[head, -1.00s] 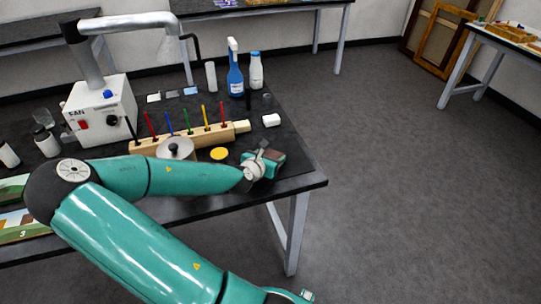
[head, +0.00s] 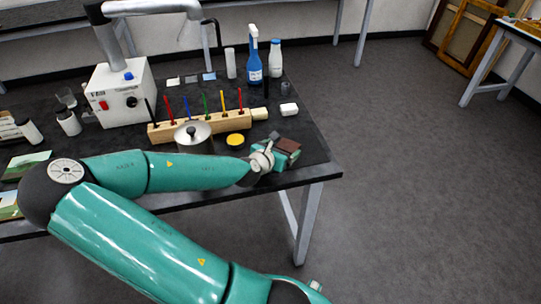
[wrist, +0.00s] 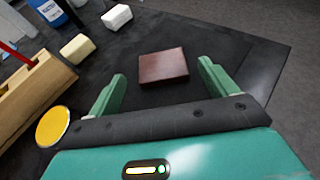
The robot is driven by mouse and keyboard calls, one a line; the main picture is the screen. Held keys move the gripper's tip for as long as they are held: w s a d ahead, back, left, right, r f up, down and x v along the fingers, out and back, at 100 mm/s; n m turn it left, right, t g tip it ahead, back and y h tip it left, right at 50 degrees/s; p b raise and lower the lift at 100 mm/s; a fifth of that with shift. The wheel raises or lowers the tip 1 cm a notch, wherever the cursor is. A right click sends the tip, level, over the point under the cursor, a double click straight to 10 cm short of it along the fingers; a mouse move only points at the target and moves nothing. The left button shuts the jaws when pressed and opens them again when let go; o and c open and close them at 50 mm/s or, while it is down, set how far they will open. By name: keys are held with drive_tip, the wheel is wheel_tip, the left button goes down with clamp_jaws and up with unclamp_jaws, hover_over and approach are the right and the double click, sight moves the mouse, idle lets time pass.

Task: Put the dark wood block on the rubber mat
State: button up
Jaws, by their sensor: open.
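The dark wood block (wrist: 163,67) is a flat reddish-brown piece lying on the black surface in the wrist view. It also shows in the head view (head: 288,145) near the table's right end. My gripper (wrist: 161,78) is open, with one green finger to the left of the block and one to the right. The block lies a little beyond the fingertips, apart from both. In the head view my gripper (head: 275,158) is low over the table, partly covering the block. The rubber mat cannot be told apart with certainty from the black tabletop.
A white block (head: 289,110) and a blue spray bottle (head: 252,55) are farther back. The table's right edge is close to the block.

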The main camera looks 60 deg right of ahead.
drive_tip(key=v, duration=0.8)
idle(0.4)
